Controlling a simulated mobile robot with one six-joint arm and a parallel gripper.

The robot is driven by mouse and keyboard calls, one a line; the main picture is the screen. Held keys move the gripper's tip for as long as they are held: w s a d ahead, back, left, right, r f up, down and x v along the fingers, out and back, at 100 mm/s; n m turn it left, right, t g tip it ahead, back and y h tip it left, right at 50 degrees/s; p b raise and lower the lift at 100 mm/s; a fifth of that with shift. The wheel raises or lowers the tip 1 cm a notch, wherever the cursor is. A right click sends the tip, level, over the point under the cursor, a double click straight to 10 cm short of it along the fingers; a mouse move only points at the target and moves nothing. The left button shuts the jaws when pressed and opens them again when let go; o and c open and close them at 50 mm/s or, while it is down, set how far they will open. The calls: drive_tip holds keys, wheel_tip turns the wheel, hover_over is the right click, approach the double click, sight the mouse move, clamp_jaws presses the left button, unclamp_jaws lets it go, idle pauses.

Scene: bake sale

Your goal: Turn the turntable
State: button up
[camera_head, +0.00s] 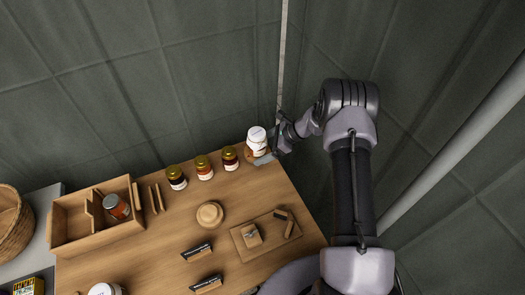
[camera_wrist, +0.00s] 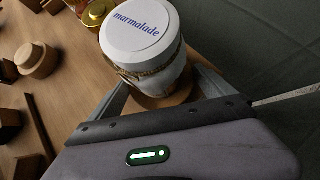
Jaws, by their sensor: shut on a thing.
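A round wooden turntable (camera_head: 249,155) stands at the far right corner of the table. Its near edge shows between my fingers in the wrist view (camera_wrist: 166,101). A white-lidded marmalade jar (camera_head: 257,138) stands upright on it, and its printed lid fills the top middle of the wrist view (camera_wrist: 140,38). My gripper (camera_head: 266,157) reaches in low from the right, with one finger on each side of the turntable below the jar (camera_wrist: 158,80). It appears shut on the turntable; the jar hides the fingertips in the wrist view.
Three gold-lidded jars (camera_head: 203,168) stand in a row to the left. A round wooden piece (camera_head: 210,214), a wooden board (camera_head: 265,235) with small items and dark labels (camera_head: 197,252) lie nearer. A wooden crate (camera_head: 70,220) holds a tipped jar (camera_head: 117,207). Walls close off the back.

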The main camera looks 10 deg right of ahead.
drive_tip(key=shift+w+d+f+n+g+y+b, duration=0.15)
drive_tip(key=shift+n+g+b, duration=0.65)
drive_tip(key=shift+b, duration=0.45)
drive_tip(key=shift+w+a+f+n+g+y+b, duration=0.15)
drive_tip(key=shift+n+g+b, duration=0.4)
drive_tip(key=shift+n+b, duration=0.6)
drive_tip(key=shift+w+d+n+g+b, duration=0.1)
drive_tip(key=shift+w+n+g+b, duration=0.1)
drive_tip(key=shift+n+g+b, duration=0.85)
drive_tip(key=b, duration=0.3)
drive_tip(key=shift+w, duration=0.1)
drive_tip(key=shift+n+b, duration=0.3)
drive_tip(key=shift+n, duration=0.1)
drive_tip(key=shift+r+n+g+b, duration=0.25)
drive_tip(key=shift+n+g+b, duration=0.3)
drive_tip(key=shift+b, duration=0.25)
drive_tip(key=o, duration=1)
drive_tip(key=shift+o, duration=0.2)
drive_tip(key=shift+r, duration=0.1)
